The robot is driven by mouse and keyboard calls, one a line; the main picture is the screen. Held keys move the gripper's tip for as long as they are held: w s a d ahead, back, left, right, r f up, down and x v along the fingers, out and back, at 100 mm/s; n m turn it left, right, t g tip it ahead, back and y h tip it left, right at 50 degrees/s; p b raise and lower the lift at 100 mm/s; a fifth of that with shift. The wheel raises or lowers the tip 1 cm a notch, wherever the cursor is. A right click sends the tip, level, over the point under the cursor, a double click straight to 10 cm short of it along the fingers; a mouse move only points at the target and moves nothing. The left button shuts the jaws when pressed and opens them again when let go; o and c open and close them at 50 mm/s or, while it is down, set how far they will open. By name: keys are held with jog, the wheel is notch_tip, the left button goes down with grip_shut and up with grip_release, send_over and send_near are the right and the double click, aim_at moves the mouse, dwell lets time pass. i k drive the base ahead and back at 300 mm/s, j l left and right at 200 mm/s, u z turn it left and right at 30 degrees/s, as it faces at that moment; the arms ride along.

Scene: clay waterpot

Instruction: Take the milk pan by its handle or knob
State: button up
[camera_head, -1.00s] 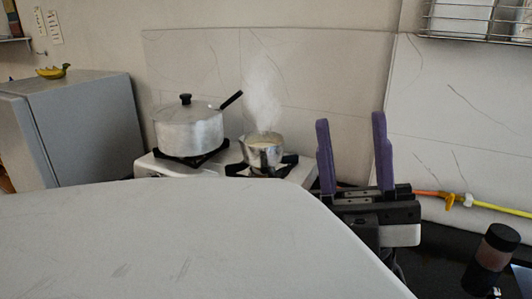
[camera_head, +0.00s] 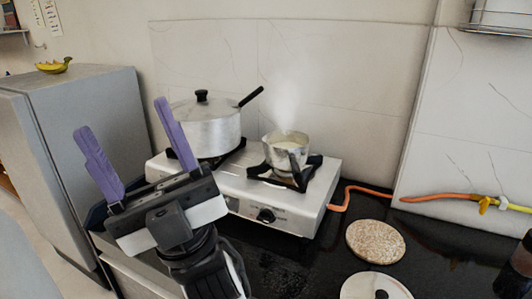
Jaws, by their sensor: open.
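The milk pan (camera_head: 284,146) is a small silver pan with pale liquid in it and steam rising above. It stands on the right burner of the stove. A dark part on its front, perhaps its handle, points towards me and is hard to make out. My gripper (camera_head: 122,115) has two purple fingers, spread apart with nothing between them. It is left of the milk pan and apart from it, in front of the fridge and the stove's left end.
A large lidded pot (camera_head: 212,131) with a black knob and long handle stands on the stove's (camera_head: 240,199) left burner. An orange hose (camera_head: 365,190) runs right. A round speckled mat (camera_head: 376,241) and a white lid (camera_head: 360,288) lie on the black counter (camera_head: 315,262).

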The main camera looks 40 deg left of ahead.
aim_at(290, 160)
jog(key=k+u, duration=0.1)
jog(key=u, duration=0.75)
jog(key=z, duration=0.6)
jog(key=j+z, duration=0.2)
jog(key=z, duration=0.25)
jog(key=j+z, duration=0.25)
jog(key=z, duration=0.25)
jog(key=j, duration=0.55)
